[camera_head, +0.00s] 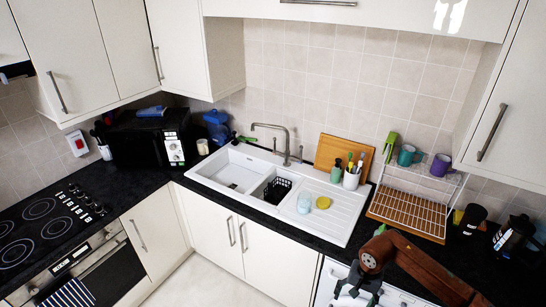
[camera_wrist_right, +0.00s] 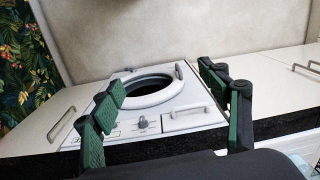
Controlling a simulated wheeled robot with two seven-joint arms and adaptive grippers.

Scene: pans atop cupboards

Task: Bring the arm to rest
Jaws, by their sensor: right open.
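My right gripper (camera_head: 354,284) is at the bottom of the head view, at the end of my brown arm, in front of the worktop on the right. In the right wrist view its two green-padded fingers (camera_wrist_right: 163,85) stand wide apart with nothing between them. Beyond the fingers is a white washing machine (camera_wrist_right: 195,119) with a round dark door; I see no contact with it. My left gripper is not in view. No pan shows in either view.
A black worktop (camera_head: 400,262) carries a white sink (camera_head: 335,205), a dish rack (camera_head: 415,200) with mugs, dark jugs at the right, a microwave (camera_head: 140,138) and a hob (camera_head: 40,222). Wall cupboards (camera_head: 105,40) hang above. The floor (camera_head: 205,285) in front is clear.

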